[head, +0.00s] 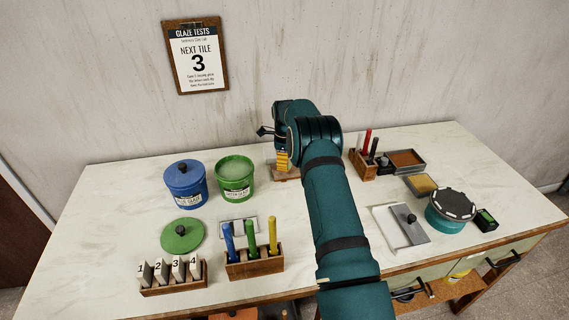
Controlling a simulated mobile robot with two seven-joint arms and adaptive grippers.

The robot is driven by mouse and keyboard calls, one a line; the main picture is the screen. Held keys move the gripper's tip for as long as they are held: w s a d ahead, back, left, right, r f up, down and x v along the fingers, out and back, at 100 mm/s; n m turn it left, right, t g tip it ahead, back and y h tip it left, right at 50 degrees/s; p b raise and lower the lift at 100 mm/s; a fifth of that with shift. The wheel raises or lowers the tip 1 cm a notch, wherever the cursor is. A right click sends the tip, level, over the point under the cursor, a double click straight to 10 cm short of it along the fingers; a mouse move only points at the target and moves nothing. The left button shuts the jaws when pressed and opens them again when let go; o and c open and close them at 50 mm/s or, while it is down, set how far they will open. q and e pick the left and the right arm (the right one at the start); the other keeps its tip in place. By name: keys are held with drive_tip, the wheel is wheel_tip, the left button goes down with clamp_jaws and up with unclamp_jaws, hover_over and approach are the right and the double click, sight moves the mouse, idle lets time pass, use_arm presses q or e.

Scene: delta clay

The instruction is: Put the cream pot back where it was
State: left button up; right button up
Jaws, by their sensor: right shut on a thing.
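No cream pot shows in the head view; the right arm covers the back middle of the table, so what lies behind it is hidden. My right gripper (268,133) is at the back middle, to the right of and above the open green pot. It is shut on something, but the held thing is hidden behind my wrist. A small yellow ridged piece (282,160) shows just below the wrist, above a wooden block (287,177); I cannot tell what it belongs to. My left gripper is not in view.
A lidded blue pot (185,188), open green pot (235,180) and green lid (181,236) are left. A tile rack (173,287) and tool rack (256,267) stand in front. Right are a teal tub (451,213), board (401,227) and small trays. The far left tabletop is clear.

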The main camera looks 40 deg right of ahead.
drive_tip(key=shift+f, duration=0.5)
drive_tip(key=shift+f, duration=0.1)
drive_tip(key=o, duration=1.2)
wheel_tip(320, 180, up, 12)
drive_tip(key=shift+d+r+p, duration=0.1)
drive_tip(key=shift+r+p, duration=0.05)
drive_tip(key=shift+p, duration=0.3)
